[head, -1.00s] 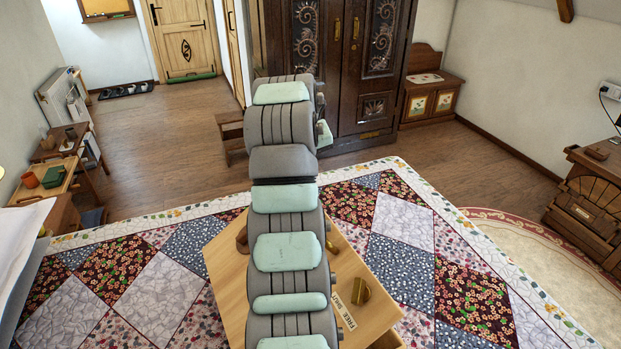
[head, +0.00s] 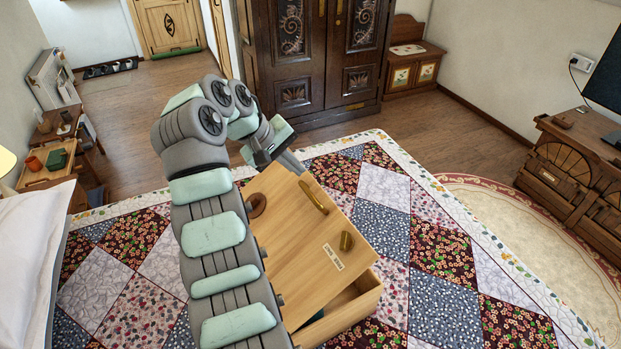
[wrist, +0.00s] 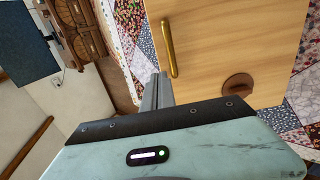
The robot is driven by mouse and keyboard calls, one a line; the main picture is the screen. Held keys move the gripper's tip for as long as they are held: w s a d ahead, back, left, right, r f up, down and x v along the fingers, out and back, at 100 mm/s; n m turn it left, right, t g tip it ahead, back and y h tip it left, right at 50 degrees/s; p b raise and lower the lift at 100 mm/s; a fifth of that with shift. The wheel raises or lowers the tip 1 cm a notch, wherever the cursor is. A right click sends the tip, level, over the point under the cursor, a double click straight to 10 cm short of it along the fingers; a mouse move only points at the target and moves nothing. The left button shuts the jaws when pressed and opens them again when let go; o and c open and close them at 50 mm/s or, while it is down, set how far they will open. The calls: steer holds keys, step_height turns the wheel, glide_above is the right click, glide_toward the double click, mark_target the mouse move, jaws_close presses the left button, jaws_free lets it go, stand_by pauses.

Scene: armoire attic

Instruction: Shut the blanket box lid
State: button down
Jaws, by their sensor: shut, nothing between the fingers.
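A light wooden box stands on the patchwork rug in the head view; its near wall (head: 362,301) shows below the lid. The lid (head: 293,240) is a flat panel with a long brass handle (head: 313,197), a brass knob, a dark round wooden knob (head: 257,204) and a paper label. A gap into the box shows under the lid's near edge, so the lid is not flush there. My gripper (head: 292,163) is at the lid's far edge. In the wrist view my shut, empty fingers (wrist: 158,80) are beside the brass handle (wrist: 169,48); contact cannot be told.
A dark carved armoire (head: 312,75) stands at the back, with a small painted bench (head: 413,68) to its right. A dark cabinet (head: 570,165) is at the right and a bed (head: 30,245) at the left. The rug (head: 440,270) right of the box is clear.

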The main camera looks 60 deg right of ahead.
mark_target(318, 187)
steer(key=shift+x, duration=4.2)
steer(key=shift+f, duration=0.1)
